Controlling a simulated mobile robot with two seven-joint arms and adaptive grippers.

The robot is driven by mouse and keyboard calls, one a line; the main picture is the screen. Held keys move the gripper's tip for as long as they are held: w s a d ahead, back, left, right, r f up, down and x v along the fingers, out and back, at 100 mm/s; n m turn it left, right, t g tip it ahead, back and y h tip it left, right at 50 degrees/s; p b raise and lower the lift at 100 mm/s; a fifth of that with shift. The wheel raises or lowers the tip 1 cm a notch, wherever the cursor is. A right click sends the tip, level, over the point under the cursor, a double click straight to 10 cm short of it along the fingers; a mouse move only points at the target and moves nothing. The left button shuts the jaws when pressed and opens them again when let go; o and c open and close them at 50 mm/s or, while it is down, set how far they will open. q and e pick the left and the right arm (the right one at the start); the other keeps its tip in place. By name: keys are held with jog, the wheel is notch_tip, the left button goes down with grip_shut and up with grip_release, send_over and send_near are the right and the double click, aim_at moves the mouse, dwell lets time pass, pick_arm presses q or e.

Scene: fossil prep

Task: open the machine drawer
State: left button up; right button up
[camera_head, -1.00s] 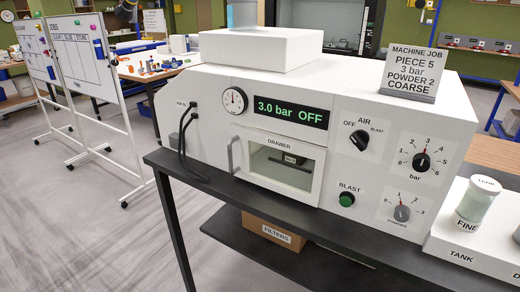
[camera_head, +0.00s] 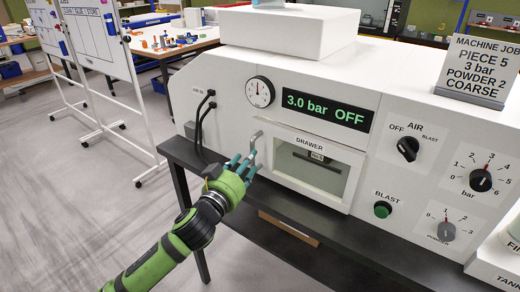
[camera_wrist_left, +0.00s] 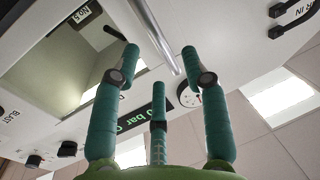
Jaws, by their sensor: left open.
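The machine drawer (camera_head: 322,176) is a white front panel with a glass window, and it looks shut. Its upright metal bar handle (camera_head: 257,138) is at the panel's left edge. The handle also shows in the left wrist view (camera_wrist_left: 158,36), just beyond the fingertips. My left gripper (camera_head: 245,164) has green-teal fingers spread open, in front of the handle's lower part. In the left wrist view the open fingers (camera_wrist_left: 160,62) have nothing between them, and the handle's end lies near the gap. Whether a finger touches the handle cannot be told. My right gripper is not in view.
The machine (camera_head: 425,90) stands on a dark bench. Its display (camera_head: 327,112) reads 3.0 bar OFF. The AIR knob (camera_head: 408,148) and green BLAST button (camera_head: 382,210) are right of the drawer. Cables (camera_head: 203,118) hang to its left. A whiteboard (camera_head: 90,35) stands farther left.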

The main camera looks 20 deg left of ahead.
pick_arm(q)
jog(key=w, duration=0.1)
jog(key=w+p, duration=0.1)
jog(key=w, duration=0.3)
jog(key=shift+d, duration=0.4)
grip_shut()
